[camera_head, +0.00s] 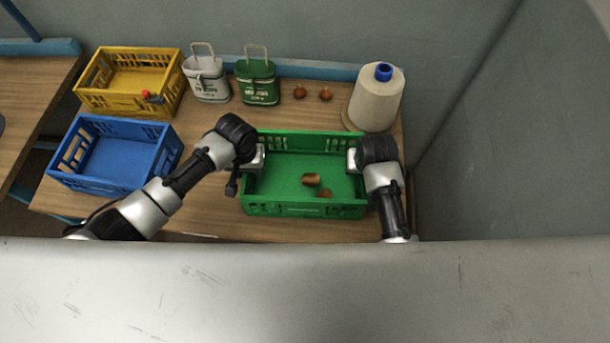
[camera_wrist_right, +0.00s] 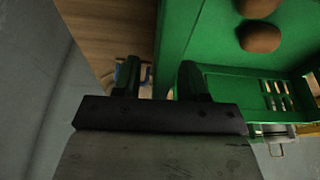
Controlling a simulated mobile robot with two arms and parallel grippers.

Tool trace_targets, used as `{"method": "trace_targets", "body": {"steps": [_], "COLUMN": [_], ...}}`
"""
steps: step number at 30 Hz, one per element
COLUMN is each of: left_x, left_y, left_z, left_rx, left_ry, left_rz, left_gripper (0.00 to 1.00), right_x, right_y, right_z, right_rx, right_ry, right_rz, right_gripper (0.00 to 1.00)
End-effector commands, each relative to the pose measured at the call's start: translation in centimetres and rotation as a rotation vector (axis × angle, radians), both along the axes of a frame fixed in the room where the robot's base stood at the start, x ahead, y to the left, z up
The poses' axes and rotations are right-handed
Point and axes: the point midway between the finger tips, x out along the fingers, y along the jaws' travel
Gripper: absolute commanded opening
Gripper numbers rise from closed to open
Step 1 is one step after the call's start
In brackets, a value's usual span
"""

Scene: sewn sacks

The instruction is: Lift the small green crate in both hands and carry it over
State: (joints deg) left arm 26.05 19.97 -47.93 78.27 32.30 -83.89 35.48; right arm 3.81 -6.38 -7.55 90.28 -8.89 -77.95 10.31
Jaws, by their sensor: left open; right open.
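The green crate (camera_head: 304,211) stands on the wooden table in front of me, with a few small brown objects (camera_head: 311,180) inside. My left gripper (camera_head: 256,160) is at the crate's left end wall. My right gripper (camera_head: 353,160) is at the crate's right end wall. In the right wrist view, the right gripper's two fingers (camera_wrist_right: 160,82) are apart, with the crate's green wall (camera_wrist_right: 176,40) close by or between them. I cannot tell whether the fingers touch it. The left fingertips are mostly hidden by the wrist.
A blue crate (camera_head: 72,183) and a yellow crate (camera_head: 128,104) stand to the left. A white tin (camera_head: 207,84), a green tin (camera_head: 257,88), two small brown objects (camera_head: 312,95) and a thread cone (camera_head: 376,102) stand behind. A grey wall (camera_head: 510,140) is at the right.

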Motion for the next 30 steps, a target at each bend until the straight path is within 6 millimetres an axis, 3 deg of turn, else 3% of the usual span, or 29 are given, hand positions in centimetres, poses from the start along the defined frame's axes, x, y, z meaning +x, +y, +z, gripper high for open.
{"method": "trace_targets", "body": {"steps": [11,19,30], "left_x": [-0.03,-0.02,0.03], "left_y": [-0.02,-0.01,-0.01], "left_z": [-0.46,-0.44,-0.35], "left_rx": [0.0,0.0,-0.001], "left_ry": [0.0,0.0,-0.001], "left_rz": [0.0,0.0,0.0], "left_gripper": [0.43,0.01,0.0], "right_x": [0.12,0.1,0.13], "right_y": [-0.03,-0.02,-0.01], "right_z": [-0.45,-0.43,-0.35], "right_rx": [0.0,0.0,0.0], "right_ry": [0.0,0.0,-0.001], "right_rz": [0.0,0.0,0.0], "right_gripper": [0.43,0.01,0.0]}}
